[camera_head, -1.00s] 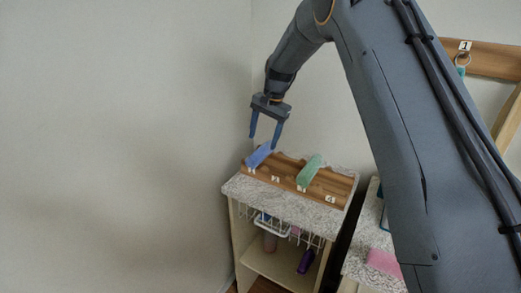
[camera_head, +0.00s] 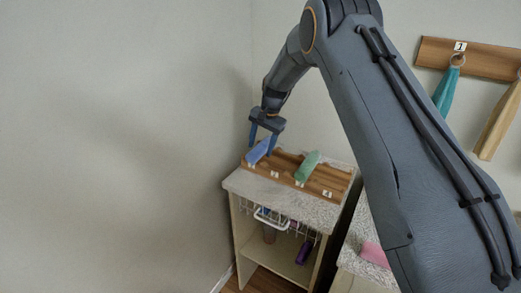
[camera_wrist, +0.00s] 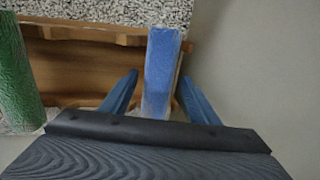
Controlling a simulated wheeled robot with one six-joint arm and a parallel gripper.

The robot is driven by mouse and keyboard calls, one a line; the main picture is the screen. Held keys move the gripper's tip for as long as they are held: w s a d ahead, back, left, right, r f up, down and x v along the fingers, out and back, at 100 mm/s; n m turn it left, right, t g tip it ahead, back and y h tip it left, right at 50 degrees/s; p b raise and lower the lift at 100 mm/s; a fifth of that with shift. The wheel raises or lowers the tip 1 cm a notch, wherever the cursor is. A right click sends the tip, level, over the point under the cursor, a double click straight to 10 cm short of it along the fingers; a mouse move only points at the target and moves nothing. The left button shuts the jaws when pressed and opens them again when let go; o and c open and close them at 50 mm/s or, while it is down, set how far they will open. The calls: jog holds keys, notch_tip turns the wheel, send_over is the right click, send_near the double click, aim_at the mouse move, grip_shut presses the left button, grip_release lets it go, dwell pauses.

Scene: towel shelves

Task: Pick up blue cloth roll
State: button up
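The blue cloth roll (camera_head: 257,152) lies in the leftmost place of a wooden rack (camera_head: 322,180) on a speckled counter. My gripper (camera_head: 260,150) is above the rack with its fingers pointing down at the roll. In the wrist view the blue cloth roll (camera_wrist: 162,70) shows between the two blue fingers of my gripper (camera_wrist: 160,90), with gaps on both sides. The fingers are open, and I see no contact with the roll. The lower end of the roll is hidden behind the gripper body in the wrist view.
A green cloth roll (camera_head: 308,166) lies in the rack to the right; it also shows in the wrist view (camera_wrist: 17,75). The wall is close on the left. Below the counter (camera_head: 250,188) hang a wire basket and a purple item (camera_head: 304,252). A pink cloth (camera_head: 374,254) lies at right.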

aim_at(261, 145)
jog(key=c, duration=0.8)
jog(key=b+v, duration=0.1)
jog(key=v, duration=0.2)
jog(key=a+b+v, duration=0.1)
jog(key=v, duration=0.2)
jog(key=w+b+v, duration=0.1)
jog(key=v, duration=0.2)
jog(key=shift+w+a+r+b, duration=0.1)
jog(key=shift+a+r+b, duration=0.15)
jog(key=shift+a+b, duration=0.1)
jog(key=shift+c, duration=0.2)
jog(key=shift+r, duration=0.4)
